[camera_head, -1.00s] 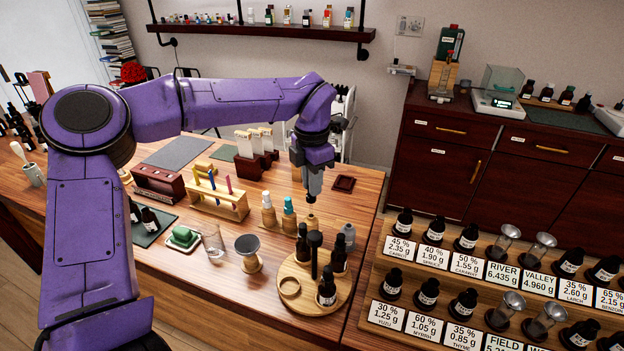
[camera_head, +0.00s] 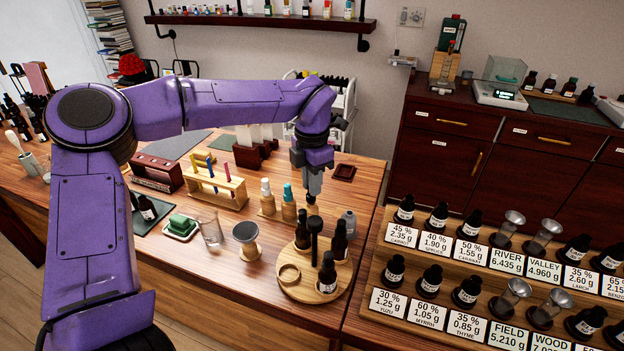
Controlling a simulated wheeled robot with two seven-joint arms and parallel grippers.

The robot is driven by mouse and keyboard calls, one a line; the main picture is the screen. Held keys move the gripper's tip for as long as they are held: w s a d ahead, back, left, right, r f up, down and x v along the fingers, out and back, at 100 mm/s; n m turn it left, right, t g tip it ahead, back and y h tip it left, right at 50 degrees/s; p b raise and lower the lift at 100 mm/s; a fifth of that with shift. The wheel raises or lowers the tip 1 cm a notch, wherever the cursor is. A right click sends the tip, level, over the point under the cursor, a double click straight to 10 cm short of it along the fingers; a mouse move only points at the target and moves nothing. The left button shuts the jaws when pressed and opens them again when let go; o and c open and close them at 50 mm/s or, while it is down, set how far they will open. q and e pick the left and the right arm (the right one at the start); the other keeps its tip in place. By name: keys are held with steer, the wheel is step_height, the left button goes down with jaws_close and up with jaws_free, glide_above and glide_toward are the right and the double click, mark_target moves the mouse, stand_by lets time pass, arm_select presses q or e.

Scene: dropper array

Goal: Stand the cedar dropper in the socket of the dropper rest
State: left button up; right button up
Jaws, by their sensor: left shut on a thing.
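My left gripper (camera_head: 313,190) points straight down over the back of the table, its jaws shut on a small dark piece (camera_head: 312,208), which I take as the top of the cedar dropper. That piece is at the top of a small tan bottle, mostly hidden under the jaws, at the right end of a row of bottles. I cannot tell whether the dropper is still seated in it. A small dark square block (camera_head: 345,172) with a recess, likely the dropper rest, lies on the table behind and right of the gripper. My right gripper is not in view.
A wooden rack (camera_head: 228,196) stands left. Bare table surrounds the dark block.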

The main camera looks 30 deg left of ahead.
arm_select(q)
steer(key=shift+f+b, duration=0.3)
steer(key=shift+f, duration=0.5)
steer(key=shift+r, duration=0.1)
steer(key=o, duration=0.7)
step_height(320, 180, up, 10)
steer(key=shift+r+b, duration=0.25)
steer(key=shift+b, duration=0.3)
